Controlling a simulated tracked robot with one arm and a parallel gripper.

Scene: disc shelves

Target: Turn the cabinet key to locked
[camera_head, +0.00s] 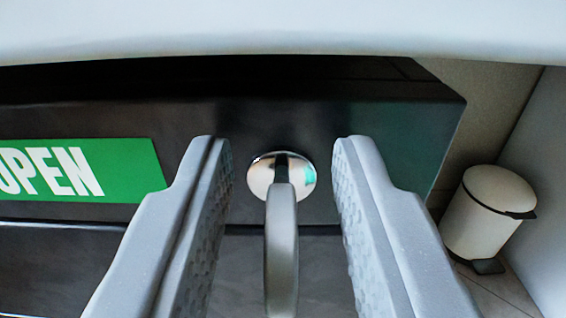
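The cabinet (400,135) is dark, with a round shiny lock plate (309,178) on its front. A grey metal key (281,240) sticks out of the lock toward me, its bow seen nearly edge-on. A green sign (120,165) on the cabinet front, left of the lock, reads "OPEN" with its left end cut off. My gripper (282,150) is open, its two grey fingers on either side of the key and lock plate. There is a gap between each finger and the key, and nothing is held.
A white pedal bin (485,215) stands on the floor to the right of the cabinet, near a pale wall (540,200). A pale, blurred edge crosses the top of the view.

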